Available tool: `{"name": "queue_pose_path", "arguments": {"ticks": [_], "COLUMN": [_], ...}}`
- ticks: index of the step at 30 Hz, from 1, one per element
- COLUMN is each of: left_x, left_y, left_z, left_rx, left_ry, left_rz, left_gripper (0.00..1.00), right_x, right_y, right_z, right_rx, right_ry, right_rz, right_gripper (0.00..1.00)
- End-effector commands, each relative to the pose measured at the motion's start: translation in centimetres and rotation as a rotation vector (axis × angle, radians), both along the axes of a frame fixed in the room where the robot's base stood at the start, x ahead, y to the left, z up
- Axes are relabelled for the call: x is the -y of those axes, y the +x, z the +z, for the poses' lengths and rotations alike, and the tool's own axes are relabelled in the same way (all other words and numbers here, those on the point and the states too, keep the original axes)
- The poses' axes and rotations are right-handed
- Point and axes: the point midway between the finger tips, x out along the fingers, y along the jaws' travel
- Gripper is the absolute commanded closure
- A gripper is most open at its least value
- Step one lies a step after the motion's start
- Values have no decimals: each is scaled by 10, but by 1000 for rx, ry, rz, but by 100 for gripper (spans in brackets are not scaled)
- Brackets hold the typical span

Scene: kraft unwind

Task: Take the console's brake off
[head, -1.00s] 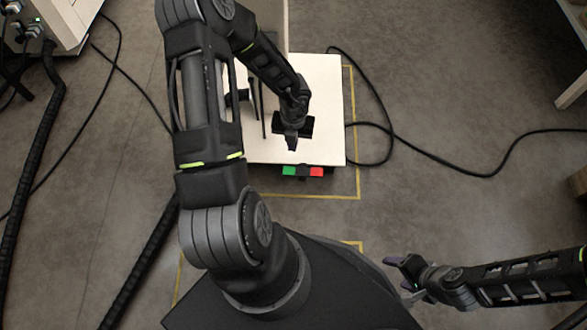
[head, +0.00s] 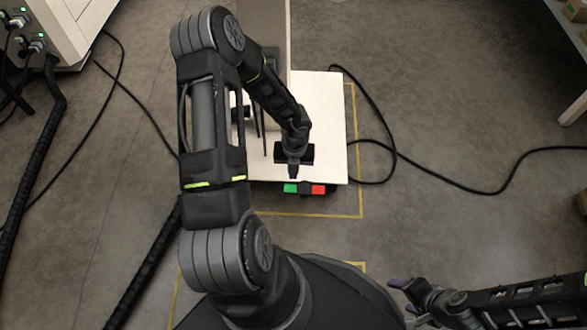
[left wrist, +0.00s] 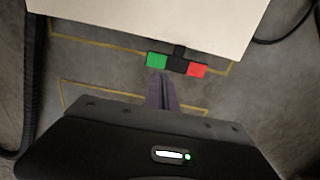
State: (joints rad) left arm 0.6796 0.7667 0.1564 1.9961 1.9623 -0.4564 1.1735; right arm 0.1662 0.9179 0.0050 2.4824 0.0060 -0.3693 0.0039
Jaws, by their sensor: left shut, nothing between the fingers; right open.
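The console (head: 325,120) is a pale cream unit with an upright panel at its back, and its top also fills the upper left wrist view (left wrist: 150,22). A bar juts from under its near edge, with a green end (head: 290,188), a black middle and a red end (head: 318,189). In the left wrist view the green end (left wrist: 157,60) is left and the red end (left wrist: 196,70) right. My left gripper (head: 293,174) is shut and empty, pointing down close to the green end; contact cannot be told. My right gripper (head: 402,297) is open and empty, at lower right, away from the console.
Yellow floor tape (head: 357,150) runs around the console. A black cable (head: 440,175) curls over the floor to its right, and a thick black hose (head: 40,185) lies at left. A pale cabinet (head: 75,30) stands at upper left. Floor at right is mostly clear.

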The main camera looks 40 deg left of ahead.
Motion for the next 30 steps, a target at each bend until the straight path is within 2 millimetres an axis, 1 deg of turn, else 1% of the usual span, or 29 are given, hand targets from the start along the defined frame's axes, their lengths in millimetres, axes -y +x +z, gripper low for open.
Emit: {"name": "queue_pose_path", "arguments": {"ticks": [1,3,9,12,17,26,28,30], "left_x": [0,0,-1,-1,-2,-2,-2,-2], "left_y": [0,-1,-1,-1,-1,-1,-1,-2], "left_z": [-17,-32,-68,-79,-86,-85,-85,-86], "left_rx": [0,-2,0,-1,0,0,2,12], "left_ry": [0,0,0,1,1,1,-2,-20], "left_rz": [-1,-1,-1,-1,-1,-1,0,1], "left_gripper": [100,100,100,100,100,100,100,100], "right_x": [0,0,-1,-1,-2,-1,-2,-1], "right_y": [1,2,6,7,9,9,9,8], "right_z": [-13,-22,-44,-51,-55,-54,-52,-46], "right_rx": [2,7,17,21,24,25,25,23], "right_ry": [0,-1,-3,-4,-4,-5,-5,-4], "right_rz": [-2,-4,-8,-10,-12,-11,-11,-11], "right_gripper": [35,35,35,35,35,35,35,35]}}
